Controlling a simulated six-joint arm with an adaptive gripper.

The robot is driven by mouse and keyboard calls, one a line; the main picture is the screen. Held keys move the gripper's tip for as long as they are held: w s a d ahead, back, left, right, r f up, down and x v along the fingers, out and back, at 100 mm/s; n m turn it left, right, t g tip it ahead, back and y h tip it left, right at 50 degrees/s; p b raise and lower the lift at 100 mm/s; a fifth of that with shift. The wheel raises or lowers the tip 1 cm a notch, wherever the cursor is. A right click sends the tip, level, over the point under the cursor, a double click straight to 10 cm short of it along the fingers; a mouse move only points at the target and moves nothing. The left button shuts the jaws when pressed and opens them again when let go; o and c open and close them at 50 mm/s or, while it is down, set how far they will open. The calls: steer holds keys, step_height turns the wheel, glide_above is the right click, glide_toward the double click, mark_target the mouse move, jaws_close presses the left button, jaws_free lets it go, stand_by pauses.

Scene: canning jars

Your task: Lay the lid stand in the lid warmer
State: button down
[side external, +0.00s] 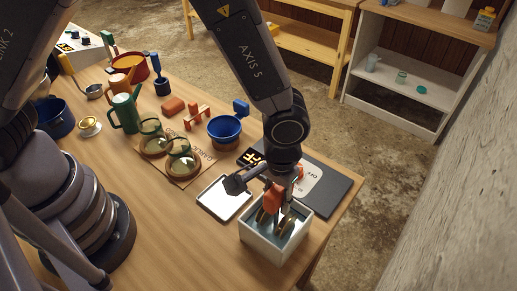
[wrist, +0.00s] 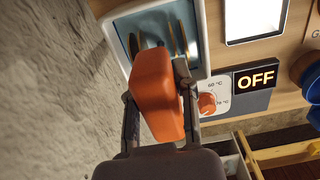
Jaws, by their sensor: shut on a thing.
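The lid warmer (side external: 254,241) is a white open box with a pale blue inside, at the front right of the table. It also shows at the top of the wrist view (wrist: 202,58). My gripper (side external: 277,203) is directly above it, pointing down. In the wrist view my gripper (wrist: 160,92) is shut on the orange grip (wrist: 157,85) of the lid stand (side external: 271,199). Gold-edged discs of the stand (wrist: 181,38) are within the warmer's opening. Whether the stand touches the warmer's floor is hidden.
A white-faced tray (side external: 225,197) lies left of the warmer. Behind it is a dark panel (side external: 328,196) with an OFF display (wrist: 256,79) and orange knob (wrist: 207,103). A blue pot (side external: 225,129), glass jars (side external: 155,146) and a green pitcher (side external: 124,112) stand further left.

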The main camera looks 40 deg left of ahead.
steer(key=shift+f, duration=1.1)
steer(key=shift+f, duration=0.2)
steer(key=c, duration=0.9)
jaws_free()
steer(key=shift+o, duration=0.2)
steer(key=shift+r, duration=0.1)
